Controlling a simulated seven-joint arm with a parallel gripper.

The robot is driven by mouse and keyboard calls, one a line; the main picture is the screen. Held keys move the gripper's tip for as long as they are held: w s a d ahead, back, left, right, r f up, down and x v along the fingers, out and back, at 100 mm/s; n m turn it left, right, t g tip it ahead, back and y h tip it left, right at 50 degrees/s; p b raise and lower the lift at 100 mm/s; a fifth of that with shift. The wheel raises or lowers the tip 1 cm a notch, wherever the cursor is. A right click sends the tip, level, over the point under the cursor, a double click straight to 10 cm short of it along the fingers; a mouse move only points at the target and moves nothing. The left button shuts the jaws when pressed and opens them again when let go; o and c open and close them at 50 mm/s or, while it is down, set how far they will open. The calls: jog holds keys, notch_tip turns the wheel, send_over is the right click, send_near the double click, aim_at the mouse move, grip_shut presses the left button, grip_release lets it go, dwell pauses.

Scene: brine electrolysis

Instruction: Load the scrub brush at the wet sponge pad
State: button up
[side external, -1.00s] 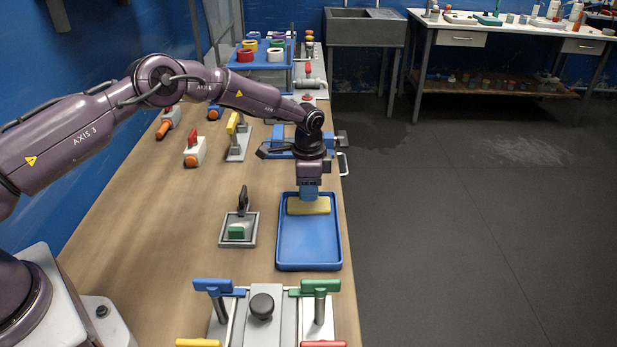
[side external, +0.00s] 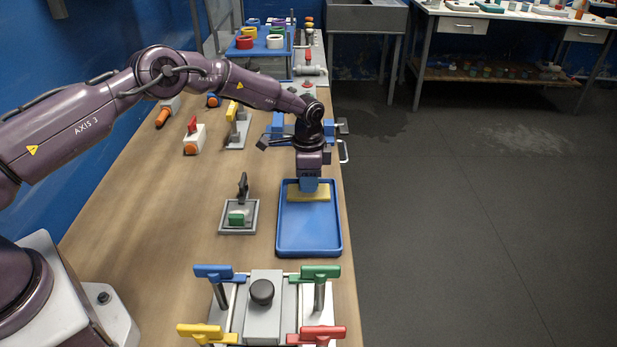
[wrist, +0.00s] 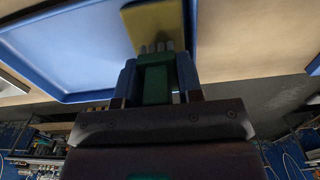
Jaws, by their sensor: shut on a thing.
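My gripper (side external: 309,184) points down at the far end of the blue tray (side external: 309,236), over the yellow sponge pad (side external: 308,196). In the wrist view, the blue fingers of my gripper (wrist: 158,68) are shut on a green scrub brush (wrist: 155,88). Its pale bristles reach the edge of the yellow sponge pad (wrist: 155,22); they look to be touching it, but the contact is hard to judge. In the side view the brush is hidden by the gripper.
Left of the tray is a small grey tray (side external: 225,228) with a green block (side external: 236,217) and a black upright handle (side external: 243,186). A fixture with coloured handles (side external: 262,291) stands in front. Valves and blue parts stand behind. Bare bench lies to the left.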

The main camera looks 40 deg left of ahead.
jog(key=shift+f, duration=0.65)
dwell(1.1)
jog(key=shift+r, duration=3.6)
